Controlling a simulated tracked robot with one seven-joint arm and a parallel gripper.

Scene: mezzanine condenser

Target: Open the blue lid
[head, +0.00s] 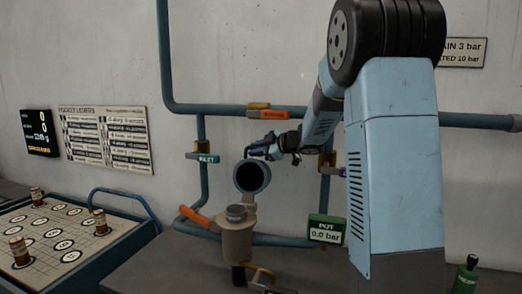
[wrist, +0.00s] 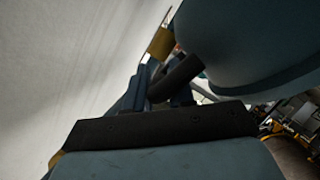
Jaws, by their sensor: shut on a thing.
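The blue lid (head: 267,181) is a round cap standing upright above the beige pot (head: 237,240) in the head view, its dark hollow side facing the camera. Its lower edge meets the pot's neck at the right. In the wrist view a large blue curved surface, which looks like the lid (wrist: 265,45), fills the upper right. My gripper (head: 258,152) is at the lid's top edge, reaching in from the right, and is shut on it. The pot's grey top (head: 236,213) shows below the lid.
An orange lever (head: 194,217) sits left of the pot. A green gauge reading 0.0 bar (head: 326,229) stands right.

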